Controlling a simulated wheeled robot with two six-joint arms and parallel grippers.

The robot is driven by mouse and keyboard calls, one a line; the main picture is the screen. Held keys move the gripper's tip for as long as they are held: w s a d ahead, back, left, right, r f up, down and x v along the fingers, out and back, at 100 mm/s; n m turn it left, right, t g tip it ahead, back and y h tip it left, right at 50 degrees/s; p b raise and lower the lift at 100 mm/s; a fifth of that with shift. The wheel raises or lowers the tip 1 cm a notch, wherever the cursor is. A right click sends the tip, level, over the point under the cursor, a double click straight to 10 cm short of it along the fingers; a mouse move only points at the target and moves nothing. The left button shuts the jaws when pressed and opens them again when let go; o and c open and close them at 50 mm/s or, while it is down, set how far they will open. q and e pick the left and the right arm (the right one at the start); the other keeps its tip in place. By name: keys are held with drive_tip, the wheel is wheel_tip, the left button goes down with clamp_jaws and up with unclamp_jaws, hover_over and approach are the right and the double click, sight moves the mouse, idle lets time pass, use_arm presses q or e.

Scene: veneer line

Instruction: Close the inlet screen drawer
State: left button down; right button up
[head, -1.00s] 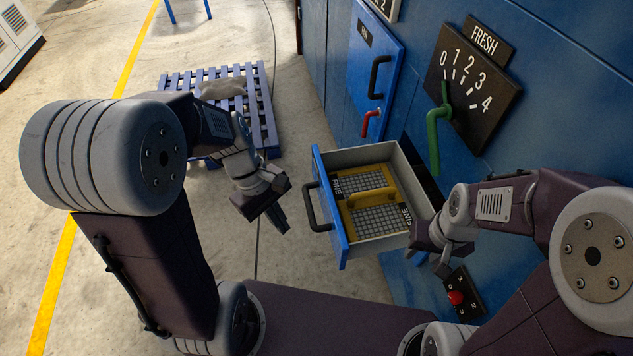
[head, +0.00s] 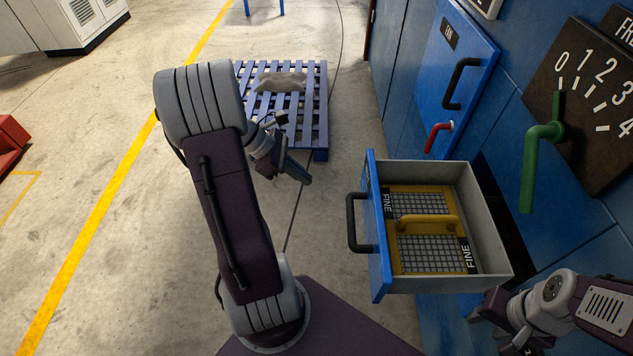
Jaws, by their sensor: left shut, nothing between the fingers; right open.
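The inlet screen drawer (head: 376,270) stands pulled out of the blue machine. It has a blue front, pale walls and a black bar handle (head: 354,222) on its front. A yellow-framed mesh screen (head: 424,270) marked FINE, with a yellow grip, lies inside. My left gripper (head: 303,176) is shut and empty, left of the drawer front and apart from the handle. My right gripper (head: 480,314) is open at the lower right, near the drawer's near right corner; its tips are partly hard to make out, and I cannot tell whether it touches the drawer.
Above the drawer are a blue door (head: 455,70) with a black handle, a red lever (head: 437,136), and a dark dial plate (head: 585,110) with a green lever (head: 537,165). A blue pallet (head: 313,125) bearing a grey sack stands behind my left gripper. Floor left of the drawer is clear.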

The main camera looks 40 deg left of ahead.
use_arm(q)
drive_tip(key=w+d+r+b+x, duration=0.1)
drive_tip(key=b+x, duration=0.1)
drive_tip(key=x, duration=0.9)
drive_tip(key=shift+d+r, duration=0.3)
drive_tip(key=shift+d, duration=0.05)
